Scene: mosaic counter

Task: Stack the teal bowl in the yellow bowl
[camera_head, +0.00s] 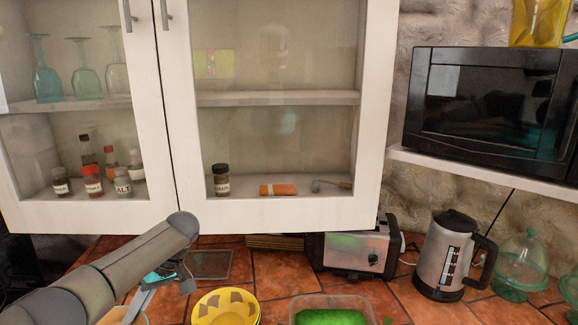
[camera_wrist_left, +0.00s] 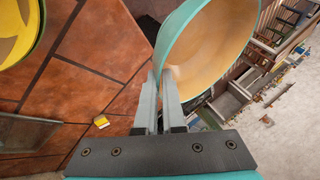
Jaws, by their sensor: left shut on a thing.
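The teal bowl (camera_wrist_left: 215,45), teal outside and tan inside, fills the upper middle of the left wrist view. My left gripper (camera_wrist_left: 162,82) is shut on its rim, and the bowl looks tilted there. In the head view my left gripper (camera_head: 138,302) is at the lower left, and only a tan sliver of the teal bowl (camera_head: 122,317) shows below it. The yellow bowl (camera_head: 225,306), with a brown pattern inside, stands on the tiled counter to the right of the gripper. Its edge also shows at the upper left of the left wrist view (camera_wrist_left: 37,38). My right gripper is out of view.
A clear container with a green thing (camera_head: 332,316) stands right of the yellow bowl. A toaster (camera_head: 352,250), a kettle (camera_head: 448,255) and green glassware (camera_head: 522,265) stand farther right. Wall cabinets (camera_head: 280,215) hang above the counter.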

